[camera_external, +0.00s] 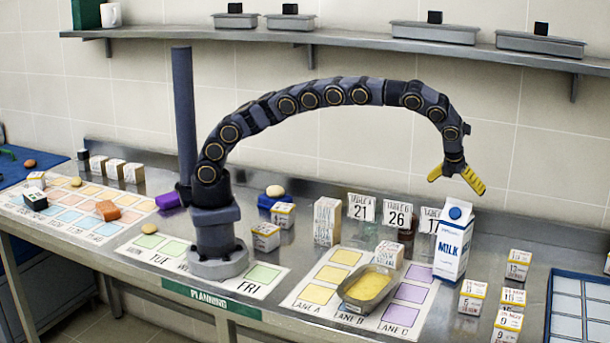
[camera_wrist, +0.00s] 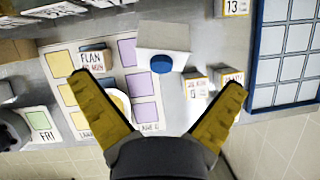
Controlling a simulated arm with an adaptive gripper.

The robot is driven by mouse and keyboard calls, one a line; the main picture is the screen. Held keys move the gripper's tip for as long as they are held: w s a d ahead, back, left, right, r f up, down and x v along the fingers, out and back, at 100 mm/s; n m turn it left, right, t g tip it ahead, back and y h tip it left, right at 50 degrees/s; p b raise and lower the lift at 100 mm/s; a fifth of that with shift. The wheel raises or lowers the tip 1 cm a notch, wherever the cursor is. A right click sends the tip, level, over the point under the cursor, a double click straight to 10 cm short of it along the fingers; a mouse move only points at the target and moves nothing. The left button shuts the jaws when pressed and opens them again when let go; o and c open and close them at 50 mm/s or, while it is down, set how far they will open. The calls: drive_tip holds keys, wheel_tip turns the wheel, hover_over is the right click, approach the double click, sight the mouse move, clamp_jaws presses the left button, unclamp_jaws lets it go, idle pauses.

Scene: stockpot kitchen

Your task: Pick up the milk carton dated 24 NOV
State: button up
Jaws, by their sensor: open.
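A tall white carton (camera_external: 452,245) with a blue cap and the word MILK stands upright on the steel counter, right of the lane sheet. It also shows from above in the wrist view (camera_wrist: 163,38), its blue cap between and beyond the fingertips. I cannot read a date on it. Small dated cartons stand to its right, such as one (camera_external: 471,297) and one marked 13 (camera_external: 518,264); none reads clearly as 24 NOV. My gripper (camera_external: 457,184) is open and empty, above the tall carton and apart from it. Its yellow fingers are spread in the wrist view (camera_wrist: 159,82).
A tray of yellow food (camera_external: 367,287) sits on the lane sheet (camera_external: 313,276). Numbered table cards (camera_external: 398,213) stand behind it. A blue-edged rack (camera_external: 568,325) is at the right. A shelf with lidded pans (camera_external: 434,32) runs along the wall above.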

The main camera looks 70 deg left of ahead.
sight(459, 201)
drive_tip(key=x, duration=0.7)
drive_tip(key=shift+w+d+f, duration=0.1)
drive_tip(key=shift+w, duration=0.15)
drive_tip(key=c, duration=1)
drive_tip(key=shift+c, duration=0.2)
